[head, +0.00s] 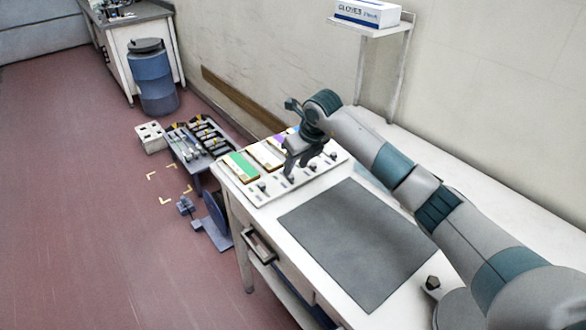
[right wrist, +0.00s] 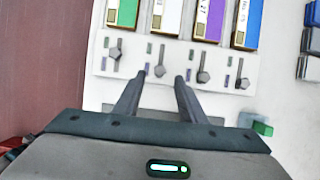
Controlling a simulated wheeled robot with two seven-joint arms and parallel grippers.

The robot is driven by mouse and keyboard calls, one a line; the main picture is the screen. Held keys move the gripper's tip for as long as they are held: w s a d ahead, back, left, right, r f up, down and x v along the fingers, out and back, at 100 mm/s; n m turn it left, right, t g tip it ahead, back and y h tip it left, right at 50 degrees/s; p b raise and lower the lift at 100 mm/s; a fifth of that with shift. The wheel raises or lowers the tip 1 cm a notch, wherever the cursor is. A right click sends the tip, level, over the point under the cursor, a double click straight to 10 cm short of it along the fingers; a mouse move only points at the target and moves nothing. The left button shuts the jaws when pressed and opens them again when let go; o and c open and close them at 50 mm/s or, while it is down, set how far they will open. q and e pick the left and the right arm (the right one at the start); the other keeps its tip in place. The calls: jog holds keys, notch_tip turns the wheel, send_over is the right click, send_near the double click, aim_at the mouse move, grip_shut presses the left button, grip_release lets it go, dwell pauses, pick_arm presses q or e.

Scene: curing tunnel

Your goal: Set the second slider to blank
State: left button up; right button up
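The slider panel (head: 254,197) lies on the white bench, with several dark-knobbed sliders in a row below coloured blocks. In the right wrist view the second slider's knob (right wrist: 160,71) stands just beyond my fingertips, roughly between their lines. The white block (right wrist: 165,17) is above it. The first knob (right wrist: 115,55) is under the green block (right wrist: 123,12), the third knob (right wrist: 203,75) under the purple block (right wrist: 208,18). My right gripper (right wrist: 158,82) is open and empty; in the head view (head: 290,173) it hangs over the panel, partly hiding it. Small slider markings are unreadable. My left gripper is not seen.
A dark grey mat (head: 360,240) lies on the bench in front of the panel, and it is clear. A wall shelf (head: 372,27) with a glove box (head: 368,13) is behind. A tool tray (head: 200,140) and a blue drum (head: 153,80) stand beyond the bench.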

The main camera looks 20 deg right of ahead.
aim_at(293, 177)
jog(key=shift+p+x, duration=0.4)
jog(key=shift+x, duration=1.75)
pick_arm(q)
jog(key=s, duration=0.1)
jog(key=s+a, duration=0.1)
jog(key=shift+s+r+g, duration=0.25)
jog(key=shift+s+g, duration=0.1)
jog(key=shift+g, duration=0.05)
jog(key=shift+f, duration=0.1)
pick_arm(e)
jog(key=shift+w, duration=0.1)
grip_shut()
